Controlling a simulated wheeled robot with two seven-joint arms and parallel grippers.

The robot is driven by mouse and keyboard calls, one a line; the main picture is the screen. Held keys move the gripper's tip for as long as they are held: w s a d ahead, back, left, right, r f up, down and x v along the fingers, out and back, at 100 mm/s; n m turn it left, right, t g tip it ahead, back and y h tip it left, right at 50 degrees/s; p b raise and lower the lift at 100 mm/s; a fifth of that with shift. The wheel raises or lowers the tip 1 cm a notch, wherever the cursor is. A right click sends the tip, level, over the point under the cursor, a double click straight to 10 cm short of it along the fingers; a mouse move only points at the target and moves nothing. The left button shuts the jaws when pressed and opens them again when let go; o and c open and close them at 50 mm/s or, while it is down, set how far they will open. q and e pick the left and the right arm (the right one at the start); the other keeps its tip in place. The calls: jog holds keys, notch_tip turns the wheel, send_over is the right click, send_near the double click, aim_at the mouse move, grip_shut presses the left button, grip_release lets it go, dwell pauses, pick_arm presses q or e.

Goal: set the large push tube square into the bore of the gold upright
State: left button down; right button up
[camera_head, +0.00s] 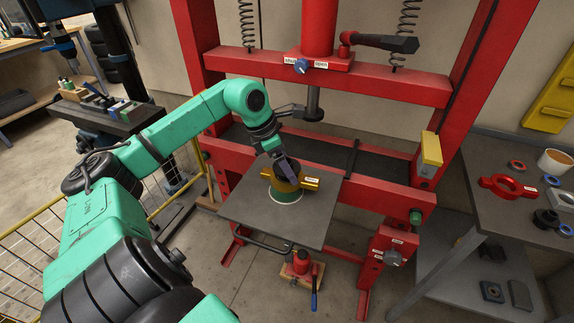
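The gold upright (310,183) is a ring with side lugs, and it sits on the grey press plate (248,208). A white and green ring (286,196) shows under it. A dark, round tube-like piece (293,168) is at the top of the gold upright's bore; it looks like the large push tube. How deep it sits and whether it is square are too small to tell. My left gripper (287,172) comes down from the left with its fingers at this dark piece. The fingers overlap it, so I cannot tell their gap. My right gripper is out of view.
The red press frame (335,76) stands behind, with its ram (313,103) above and behind the plate. A red jack (301,264) is below the plate. The right table (490,220) holds a red ring with lugs (507,187), dark rings and a cup (555,162). A yellow rail fence (50,240) is at left.

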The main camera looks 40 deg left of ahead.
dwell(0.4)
pick_arm(q)
grip_release()
jog(key=shift+f, duration=0.1)
jog(key=shift+s, duration=0.1)
jog(key=shift+s+a+r+b, duration=0.1)
jog(key=shift+a+r+b, duration=0.05)
jog(key=shift+r+b, duration=0.2)
jog(key=b+v, duration=0.2)
jog(key=v, duration=0.3)
jog(key=shift+r, duration=0.15)
jog(key=v, duration=0.8)
jog(key=shift+s+r, duration=0.15)
jog(key=shift+r, duration=0.15)
